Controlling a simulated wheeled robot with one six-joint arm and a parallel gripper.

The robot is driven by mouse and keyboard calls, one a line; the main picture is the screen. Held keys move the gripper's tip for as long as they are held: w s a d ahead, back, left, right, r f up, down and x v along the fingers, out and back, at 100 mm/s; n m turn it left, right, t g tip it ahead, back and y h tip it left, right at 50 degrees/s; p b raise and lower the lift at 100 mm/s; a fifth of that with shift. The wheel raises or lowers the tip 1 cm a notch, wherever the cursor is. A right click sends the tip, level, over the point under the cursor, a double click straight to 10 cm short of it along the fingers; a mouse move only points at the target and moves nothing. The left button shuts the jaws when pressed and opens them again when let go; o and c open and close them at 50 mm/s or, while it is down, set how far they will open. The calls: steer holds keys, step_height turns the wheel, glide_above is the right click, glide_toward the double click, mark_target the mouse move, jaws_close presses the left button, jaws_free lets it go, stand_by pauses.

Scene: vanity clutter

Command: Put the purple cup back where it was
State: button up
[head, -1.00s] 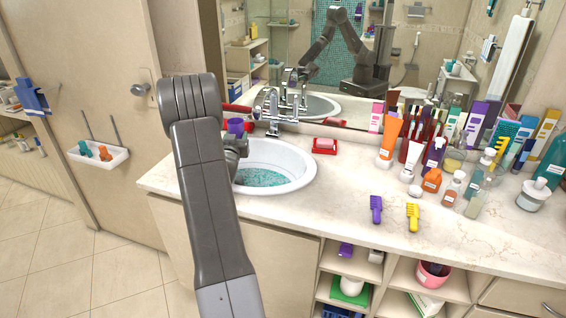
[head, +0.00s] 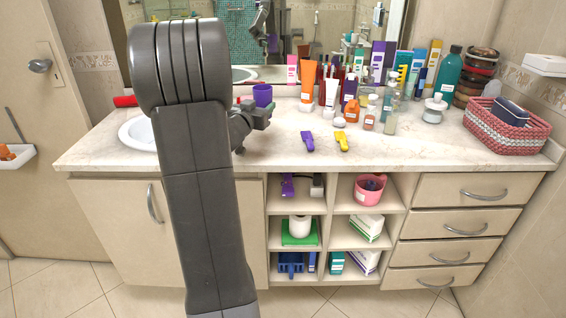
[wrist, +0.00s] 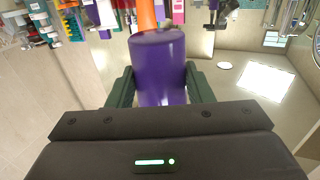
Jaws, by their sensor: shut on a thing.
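The purple cup (head: 262,95) is in my gripper (head: 262,110), upright, above the counter in front of the mirror and to the left of the bottles. In the wrist view the cup (wrist: 158,68) fills the space between my two dark green fingers, which press on its sides. My gripper is shut on it. My arm hides part of the sink and the counter behind it. I cannot tell exactly how high the cup is above the counter.
The white sink (head: 135,134) is at the left, partly hidden. Bottles and tubes crowd the back; a pink woven basket (head: 507,128) stands at right. The counter's front right is clear.

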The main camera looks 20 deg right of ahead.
steer(key=f, duration=0.2)
steer(key=f+b, duration=0.1)
steer(key=f, duration=0.1)
steer(key=s+d+f, duration=0.1)
steer(key=f, duration=0.1)
steer(key=shift+f+b, duration=0.5)
steer(key=shift+f, duration=1.55)
steer(key=shift+f, duration=0.2)
steer(key=o, duration=1)
steer(key=shift+r, duration=0.25)
steer(key=v, duration=1.2)
steer(key=shift+a+b, duration=0.2)
steer(key=shift+b, duration=0.15)
